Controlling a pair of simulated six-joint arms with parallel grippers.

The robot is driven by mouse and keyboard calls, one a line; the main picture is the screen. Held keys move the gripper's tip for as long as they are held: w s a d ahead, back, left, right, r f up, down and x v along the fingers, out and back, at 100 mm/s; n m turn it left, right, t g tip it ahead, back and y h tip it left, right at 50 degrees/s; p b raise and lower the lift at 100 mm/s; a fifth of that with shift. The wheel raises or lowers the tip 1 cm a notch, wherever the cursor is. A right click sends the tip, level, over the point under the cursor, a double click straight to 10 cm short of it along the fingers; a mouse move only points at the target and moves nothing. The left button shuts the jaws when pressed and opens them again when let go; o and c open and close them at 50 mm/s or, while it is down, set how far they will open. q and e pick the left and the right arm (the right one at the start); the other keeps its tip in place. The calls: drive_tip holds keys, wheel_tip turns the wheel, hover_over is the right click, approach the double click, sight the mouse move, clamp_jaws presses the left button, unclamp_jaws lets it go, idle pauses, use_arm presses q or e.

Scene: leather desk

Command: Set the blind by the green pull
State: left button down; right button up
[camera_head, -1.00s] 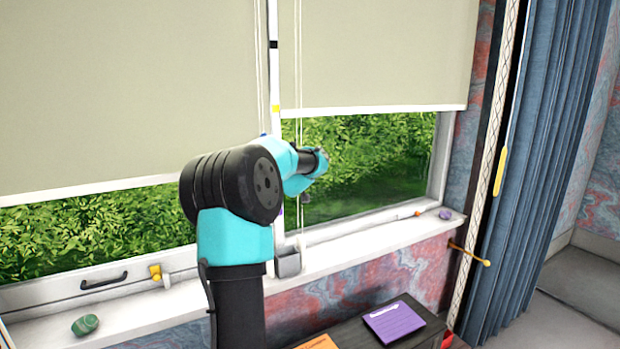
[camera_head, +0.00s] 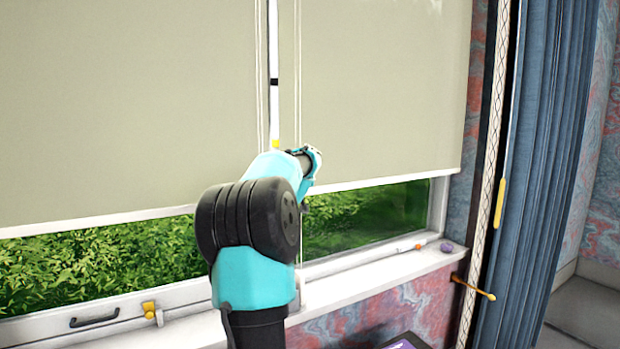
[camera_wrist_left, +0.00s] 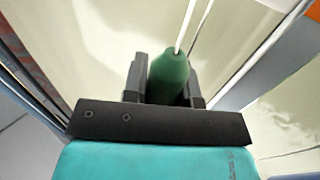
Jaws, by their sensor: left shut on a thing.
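The green pull (camera_wrist_left: 168,78) is upright between the two black fingers of my left gripper (camera_wrist_left: 166,82) in the left wrist view, with a pale cord running up from its tip. In the head view my left gripper (camera_head: 313,160) is in front of the right blind's lower left part, and the pull is hidden there. The right blind (camera_head: 385,90) hangs with its white bottom bar (camera_head: 385,182) above a strip of window. The left blind (camera_head: 120,100) hangs a little lower in the picture. Thin cords run between the blinds. My right gripper is not in view.
A white post with black and yellow (camera_head: 275,144) marks stands between the windows. A black handle (camera_head: 94,318) and yellow catch (camera_head: 150,308) are on the lower left frame. A blue curtain (camera_head: 545,150) hangs at right. A small purple object (camera_head: 446,247) is on the sill.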

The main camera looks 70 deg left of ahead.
use_arm(q)
drive_tip(key=shift+r, duration=0.1)
idle(0.3)
drive_tip(key=c, duration=0.9)
unclamp_jaws()
drive_tip(key=shift+s+d, duration=0.1)
drive_tip(key=shift+d, duration=0.05)
drive_tip(key=v, duration=1.7)
